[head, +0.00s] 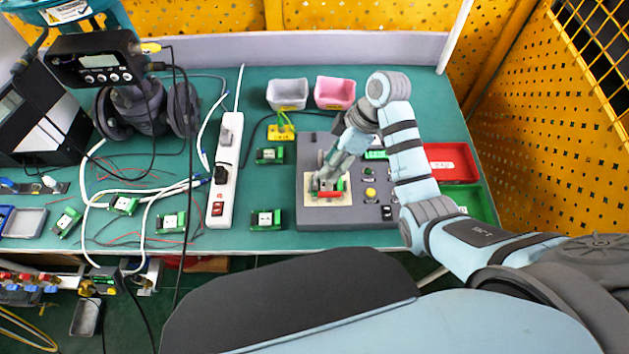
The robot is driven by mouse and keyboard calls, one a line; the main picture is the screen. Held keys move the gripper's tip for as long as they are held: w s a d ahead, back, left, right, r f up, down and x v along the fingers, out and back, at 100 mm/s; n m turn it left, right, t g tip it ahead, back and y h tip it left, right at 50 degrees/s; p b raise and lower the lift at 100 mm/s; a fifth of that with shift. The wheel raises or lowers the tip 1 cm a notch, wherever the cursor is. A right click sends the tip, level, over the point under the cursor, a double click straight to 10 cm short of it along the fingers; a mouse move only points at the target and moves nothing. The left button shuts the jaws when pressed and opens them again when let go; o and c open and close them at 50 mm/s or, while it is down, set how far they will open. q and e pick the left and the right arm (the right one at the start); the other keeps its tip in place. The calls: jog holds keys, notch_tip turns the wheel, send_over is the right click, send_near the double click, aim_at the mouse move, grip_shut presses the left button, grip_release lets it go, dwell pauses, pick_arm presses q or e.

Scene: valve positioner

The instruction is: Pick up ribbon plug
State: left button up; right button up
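My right arm comes in from the right. Its gripper (325,180) points down over a cream square (312,199) on the grey control box (345,215). Small red and green parts (328,194) show at the fingertips. The gripper hides much of that spot, so I cannot tell whether it is open, shut or holding anything. I cannot make out a ribbon plug for certain. My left gripper is not in view.
A white power strip (223,180) and several small green boards (266,219) lie left of the box. Grey (287,93) and pink (335,92) bins stand behind. Red (451,162) and green trays lie right. Loose cables cover the table's left.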

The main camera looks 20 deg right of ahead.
aim_at(316, 179)
jog(key=shift+s+a+f, duration=0.5)
jog(key=shift+s+a, duration=0.05)
jog(key=shift+a, duration=0.1)
jog(key=shift+w+x, duration=0.25)
jog(key=shift+x, duration=0.7)
jog(key=f, duration=0.1)
jog(key=w+f, duration=0.1)
jog(key=a+f, duration=0.1)
jog(key=shift+w+f, duration=0.4)
jog(key=shift+s, duration=0.1)
jog(key=shift+s+r, duration=0.15)
jog(key=shift+s, duration=0.05)
jog(key=shift+c, duration=0.5)
jog(key=shift+s+r, duration=0.1)
jog(key=shift+s, duration=0.05)
jog(key=c, duration=0.3)
jog(key=shift+c, duration=0.5)
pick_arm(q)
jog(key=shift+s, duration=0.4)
pick_arm(e)
jog(key=shift+c, duration=0.4)
